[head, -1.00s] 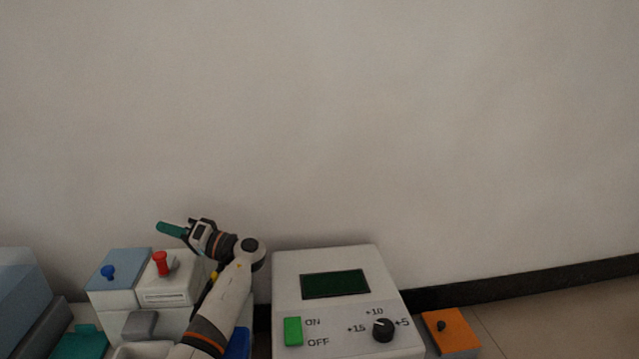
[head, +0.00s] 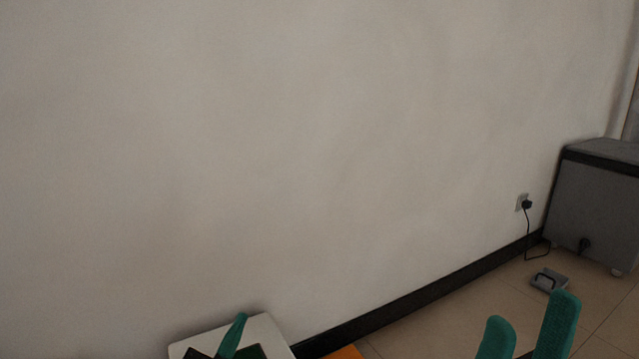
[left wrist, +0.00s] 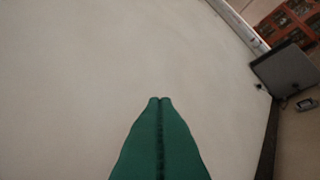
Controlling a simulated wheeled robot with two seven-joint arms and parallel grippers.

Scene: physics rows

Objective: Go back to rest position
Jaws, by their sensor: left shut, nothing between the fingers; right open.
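My left gripper (head: 235,335) is at the bottom of the head view, in front of a white device with a dark display (head: 272,338). Its green fingers are shut together with nothing between them, as the left wrist view (left wrist: 160,102) shows, where they point at the bare wall. My right gripper (head: 528,328) is at the bottom right of the head view. Its two green fingers stand apart, open and empty. Both arms are mostly out of view below.
A plain wall (head: 300,150) fills most of the head view. A grey cabinet (head: 595,205) stands at the right, with a small grey handled object (head: 549,280) on the tiled floor before it. A plug with a cable (head: 526,205) is on the wall. An orange block (head: 345,352) shows at the bottom edge.

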